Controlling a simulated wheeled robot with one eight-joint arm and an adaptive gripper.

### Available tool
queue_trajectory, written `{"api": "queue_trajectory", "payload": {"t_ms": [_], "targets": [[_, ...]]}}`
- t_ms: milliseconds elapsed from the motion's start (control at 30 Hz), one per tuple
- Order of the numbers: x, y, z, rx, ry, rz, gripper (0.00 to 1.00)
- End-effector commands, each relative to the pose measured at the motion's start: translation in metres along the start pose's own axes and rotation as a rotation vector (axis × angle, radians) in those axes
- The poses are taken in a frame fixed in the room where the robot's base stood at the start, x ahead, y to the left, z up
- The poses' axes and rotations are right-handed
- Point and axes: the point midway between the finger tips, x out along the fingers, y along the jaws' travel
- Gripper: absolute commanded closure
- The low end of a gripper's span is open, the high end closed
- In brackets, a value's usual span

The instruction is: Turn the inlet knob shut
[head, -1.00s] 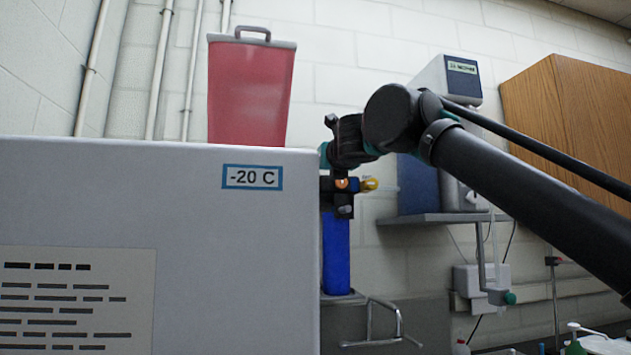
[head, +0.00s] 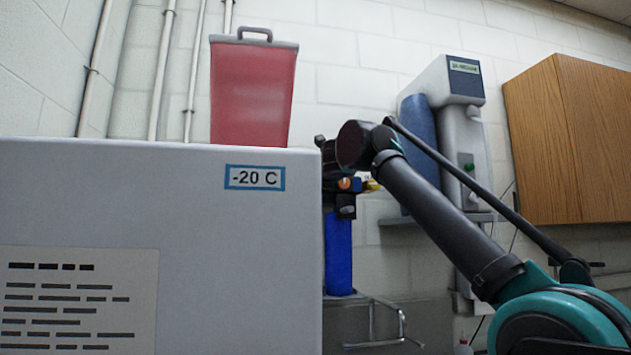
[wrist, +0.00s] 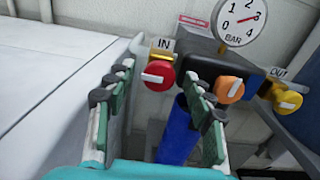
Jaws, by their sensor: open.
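The inlet knob (wrist: 159,74) is red with a white bar handle, under the "IN" label (wrist: 162,44) in the wrist view. Its bar lies roughly level, tilted slightly. My gripper (wrist: 160,82) is open, with its two green-padded fingers left and right of the red knob in the picture. I cannot tell whether the fingertips reach the knob's depth; no contact shows. An orange knob (wrist: 229,89) and a yellow knob (wrist: 287,101) by the "OUT" label (wrist: 278,72) sit to the right. In the head view the gripper and red knob are hidden.
A round gauge (wrist: 243,20) in bar stands above the knobs. A blue cylinder (wrist: 178,132) hangs below. The white "-20 C" freezer (head: 160,220) stands close on the left, with a red bin (head: 251,95) beyond its top. A wooden cabinet (head: 570,140) hangs at right.

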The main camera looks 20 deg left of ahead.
Motion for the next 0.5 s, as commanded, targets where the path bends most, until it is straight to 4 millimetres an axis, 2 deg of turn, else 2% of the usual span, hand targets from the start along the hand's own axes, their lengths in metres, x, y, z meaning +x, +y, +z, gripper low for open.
{"api": "queue_trajectory", "payload": {"t_ms": [333, 500], "targets": [[0.0022, 0.0000, -0.0002, 0.000, 0.000, 0.000, 0.48], [0.0021, 0.0001, -0.0002, 0.000, 0.000, 0.000, 0.69]]}}
